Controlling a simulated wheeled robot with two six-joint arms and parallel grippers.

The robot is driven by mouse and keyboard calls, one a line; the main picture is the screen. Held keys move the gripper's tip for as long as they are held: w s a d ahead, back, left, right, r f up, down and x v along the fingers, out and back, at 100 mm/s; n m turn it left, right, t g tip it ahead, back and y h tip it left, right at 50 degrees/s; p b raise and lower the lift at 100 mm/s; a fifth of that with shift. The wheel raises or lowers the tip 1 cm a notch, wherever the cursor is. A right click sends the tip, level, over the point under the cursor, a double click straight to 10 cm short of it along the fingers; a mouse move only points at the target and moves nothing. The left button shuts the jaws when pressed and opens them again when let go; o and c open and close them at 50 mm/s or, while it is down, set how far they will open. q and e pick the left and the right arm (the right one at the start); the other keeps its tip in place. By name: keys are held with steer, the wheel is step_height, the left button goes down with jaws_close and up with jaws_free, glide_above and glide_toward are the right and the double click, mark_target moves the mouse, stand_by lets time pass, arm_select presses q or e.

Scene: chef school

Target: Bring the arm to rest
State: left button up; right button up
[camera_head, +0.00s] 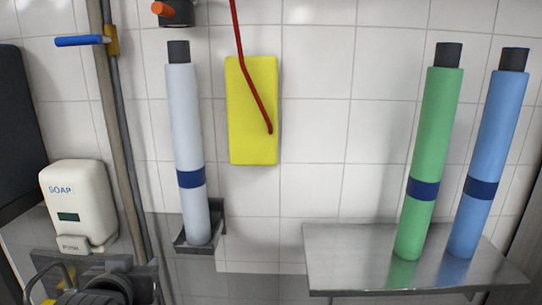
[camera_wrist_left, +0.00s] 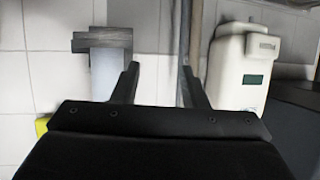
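My left gripper (camera_head: 96,264) is at the bottom left of the head view, below the soap dispenser and partly cut off by the lower edge. In the left wrist view my left gripper (camera_wrist_left: 160,80) has its two black fingers apart with nothing between them. That view looks upside down. My right arm and gripper are in neither view.
A white soap dispenser (camera_head: 77,205) hangs beside a pole. A pale bottle (camera_head: 186,130) stands in a wall holder (camera_head: 180,246). A yellow board (camera_head: 250,115) hangs behind a red rod. Green (camera_head: 433,150) and blue (camera_head: 492,150) bottles stand on a metal shelf (camera_head: 345,265).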

arm_select(q)
steer(key=s+a+f+g, duration=0.25)
steer(key=s+f, duration=0.35)
steer(key=f, duration=0.3)
steer(key=s+a+f+g, duration=0.1)
steer(key=s+f+g, duration=0.3)
steer(key=f, duration=0.6)
steer(key=s+a+f+g, duration=0.1)
steer(key=s+f, duration=0.4)
steer(key=s, duration=0.4)
steer(key=s+a+f+g, duration=0.1)
steer(key=s+f+g, duration=0.1)
steer(key=s+f, duration=0.45)
step_height(320, 180, down, 28)
steer(key=s+a+g+b, duration=0.1)
steer(key=s+a+b, duration=0.1)
steer(key=s+b, duration=0.1)
steer(key=s+d+f+g+h+b, duration=0.1)
steer(key=s+f+b, duration=0.1)
steer(key=s+f, duration=1.2)
step_height(320, 180, down, 3)
steer(key=shift+d+m+b, duration=0.3)
steer(key=shift+d+b, duration=0.05)
